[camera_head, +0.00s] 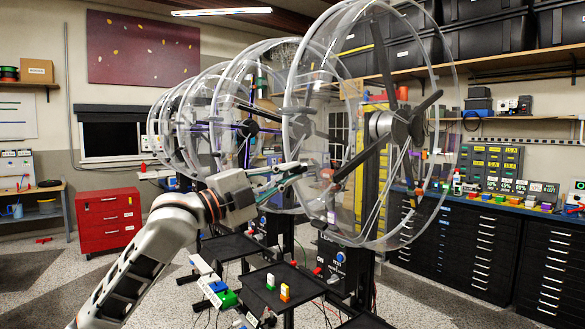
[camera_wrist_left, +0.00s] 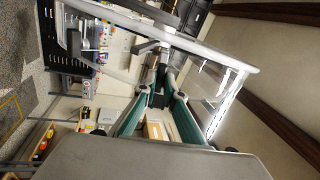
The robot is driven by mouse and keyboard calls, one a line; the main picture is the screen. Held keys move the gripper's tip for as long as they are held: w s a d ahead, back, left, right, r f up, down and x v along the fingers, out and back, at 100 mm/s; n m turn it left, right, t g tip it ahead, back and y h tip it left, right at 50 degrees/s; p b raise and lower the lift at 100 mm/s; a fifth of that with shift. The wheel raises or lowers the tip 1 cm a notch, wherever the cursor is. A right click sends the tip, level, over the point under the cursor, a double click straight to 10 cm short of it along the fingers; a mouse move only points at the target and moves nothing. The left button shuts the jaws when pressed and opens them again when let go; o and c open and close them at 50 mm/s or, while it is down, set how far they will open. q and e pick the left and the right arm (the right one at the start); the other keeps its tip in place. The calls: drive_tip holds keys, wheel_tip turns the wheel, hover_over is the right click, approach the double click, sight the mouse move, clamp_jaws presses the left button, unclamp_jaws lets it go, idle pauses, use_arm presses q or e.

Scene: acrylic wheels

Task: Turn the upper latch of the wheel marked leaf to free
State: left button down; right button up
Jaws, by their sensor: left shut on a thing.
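Several large clear acrylic wheels stand upright in a row. My left gripper (camera_head: 296,170) reaches in from the left to the near-left rim area of the wheels. In the left wrist view its teal fingers (camera_wrist_left: 160,94) close on a small dark-and-grey latch-like piece (camera_wrist_left: 157,72) by the clear rim. The fingers partly hide that piece, and I cannot tell how far it is turned. My right gripper is out of view.
Control boxes (camera_head: 336,262) stand under the nearest wheel. A red drawer cabinet (camera_head: 108,221) is at the left and black drawer cabinets (camera_head: 480,250) line the right. Some floor at the left is clear.

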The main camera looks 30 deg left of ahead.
use_arm(q)
drive_tip(key=shift+r+n+p, duration=0.1)
drive_tip(key=shift+n+p, duration=1)
drive_tip(key=shift+p, duration=0.05)
drive_tip(key=shift+n+p, duration=0.3)
drive_tip(key=shift+n, duration=0.1)
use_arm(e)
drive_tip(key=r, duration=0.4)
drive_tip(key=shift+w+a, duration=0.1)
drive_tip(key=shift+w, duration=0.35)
use_arm(q)
drive_tip(key=shift+n+p, duration=1)
drive_tip(key=shift+p, duration=0.05)
drive_tip(key=shift+n+p, duration=1.1)
drive_tip(key=shift+p, duration=0.15)
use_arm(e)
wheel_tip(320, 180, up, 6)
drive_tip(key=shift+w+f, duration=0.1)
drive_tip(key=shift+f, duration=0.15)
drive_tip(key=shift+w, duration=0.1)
